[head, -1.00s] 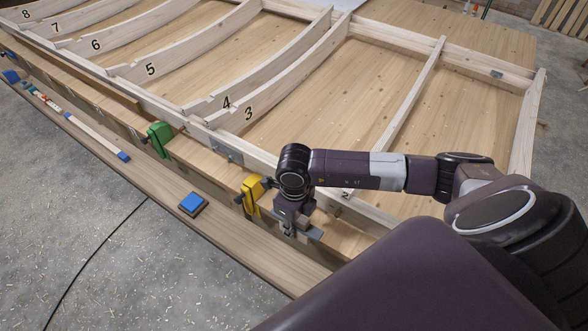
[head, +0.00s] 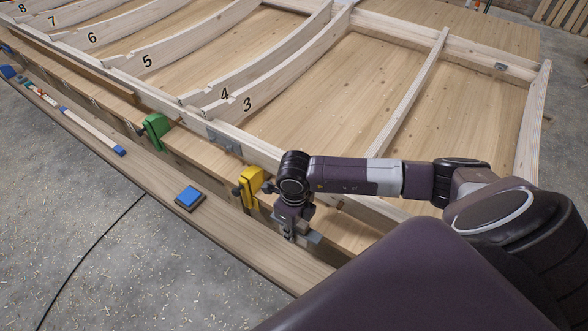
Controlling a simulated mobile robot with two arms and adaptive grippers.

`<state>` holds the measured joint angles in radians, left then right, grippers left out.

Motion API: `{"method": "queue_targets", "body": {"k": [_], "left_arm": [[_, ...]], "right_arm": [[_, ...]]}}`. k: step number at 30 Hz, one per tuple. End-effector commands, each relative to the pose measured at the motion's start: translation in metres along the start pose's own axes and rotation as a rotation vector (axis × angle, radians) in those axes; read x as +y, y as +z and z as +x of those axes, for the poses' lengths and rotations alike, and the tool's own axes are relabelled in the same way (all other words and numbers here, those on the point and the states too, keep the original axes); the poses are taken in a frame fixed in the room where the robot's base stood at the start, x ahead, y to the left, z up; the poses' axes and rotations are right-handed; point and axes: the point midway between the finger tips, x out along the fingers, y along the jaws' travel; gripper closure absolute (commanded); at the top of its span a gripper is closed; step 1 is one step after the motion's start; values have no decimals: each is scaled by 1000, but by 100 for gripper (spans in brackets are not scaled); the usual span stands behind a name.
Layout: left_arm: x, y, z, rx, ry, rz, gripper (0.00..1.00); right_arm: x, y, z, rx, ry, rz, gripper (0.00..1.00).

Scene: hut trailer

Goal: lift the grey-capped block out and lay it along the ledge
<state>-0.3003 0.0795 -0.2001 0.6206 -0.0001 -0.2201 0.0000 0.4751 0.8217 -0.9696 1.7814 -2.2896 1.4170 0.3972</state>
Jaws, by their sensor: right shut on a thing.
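My right gripper (head: 287,234) points down at the near edge of the wooden frame, just right of the yellow clamp-like piece. It is shut on the grey-capped block (head: 313,238). A flat grey part of the block shows to the right of the fingers; the rest is hidden behind the gripper and wrist. I cannot tell how far it is out of its place. The ledge (head: 240,238) is the long brown plank along the front, below and left of the gripper. My left gripper is not in view.
A yellow piece (head: 250,188) and a green piece (head: 155,131) stand at the frame's near edge. A blue-topped pad (head: 188,197) lies on the ledge, with a pale blue-ended strip (head: 93,132) farther left. The ledge is bare right of the pad.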

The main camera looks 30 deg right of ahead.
Motion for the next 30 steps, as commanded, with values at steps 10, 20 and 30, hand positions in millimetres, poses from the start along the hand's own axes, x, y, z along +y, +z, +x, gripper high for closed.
{"method": "queue_targets", "body": {"k": [10,20,30], "left_arm": [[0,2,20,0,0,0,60],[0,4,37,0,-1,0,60],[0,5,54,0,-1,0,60]], "right_arm": [[0,0,28,1,1,1,100],[1,-1,51,1,1,0,100],[0,-1,75,0,1,0,100]]}}
